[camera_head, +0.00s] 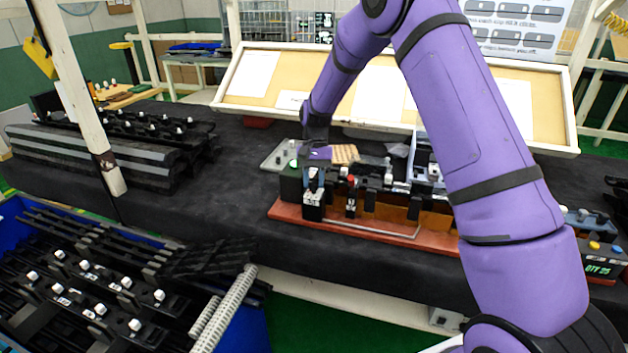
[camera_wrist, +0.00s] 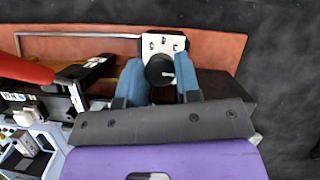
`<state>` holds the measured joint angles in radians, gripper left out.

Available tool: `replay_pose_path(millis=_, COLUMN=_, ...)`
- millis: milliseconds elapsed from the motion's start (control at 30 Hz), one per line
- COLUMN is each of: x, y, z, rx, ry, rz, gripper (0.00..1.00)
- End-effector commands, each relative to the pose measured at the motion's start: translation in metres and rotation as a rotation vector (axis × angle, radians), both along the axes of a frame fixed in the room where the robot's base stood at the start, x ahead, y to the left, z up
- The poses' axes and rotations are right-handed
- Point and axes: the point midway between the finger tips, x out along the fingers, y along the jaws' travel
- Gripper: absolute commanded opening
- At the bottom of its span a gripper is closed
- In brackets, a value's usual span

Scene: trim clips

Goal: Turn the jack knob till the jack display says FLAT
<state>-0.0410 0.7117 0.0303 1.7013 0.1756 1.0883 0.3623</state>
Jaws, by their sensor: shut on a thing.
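The jack knob (camera_wrist: 158,70) is a round black knob with a pale pointer line, on a white plate (camera_wrist: 165,42) with dark marks, in the wrist view. My gripper (camera_wrist: 162,80) has its two blue fingers on either side of the knob, shut on it. In the head view my gripper (camera_head: 314,176) reaches down to the left end of the fixture, above a white-faced block (camera_head: 313,198). The gripper largely hides the knob there. I cannot make out the jack display or any word FLAT in either view.
The fixture stands on a red-brown base (camera_head: 345,228) on a black-covered table (camera_head: 240,200). A red-topped clamp (camera_head: 351,184) stands just right of my gripper. A blue bin (camera_head: 245,330) of black trim parts is at front left. A counter reading QTY 25 (camera_head: 604,268) is at far right.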

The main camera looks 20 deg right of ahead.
Motion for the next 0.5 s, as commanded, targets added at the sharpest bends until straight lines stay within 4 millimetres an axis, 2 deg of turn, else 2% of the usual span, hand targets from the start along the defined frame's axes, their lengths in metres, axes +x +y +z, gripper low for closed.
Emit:
replay_pose_path(millis=333, x=0.0008, y=-0.0001, z=0.0006, rx=0.000, ry=-0.003, rz=0.002, gripper=0.07)
replay_pose_path(millis=367, x=0.0008, y=-0.0001, z=0.0006, rx=0.000, ry=-0.003, rz=0.002, gripper=0.33)
replay_pose_path(millis=467, x=0.0007, y=-0.0002, z=0.0006, rx=0.000, ry=-0.002, rz=0.002, gripper=0.56)
replay_pose_path(millis=500, x=0.0005, y=-0.0001, z=0.0005, rx=0.000, ry=-0.002, rz=0.002, gripper=0.57)
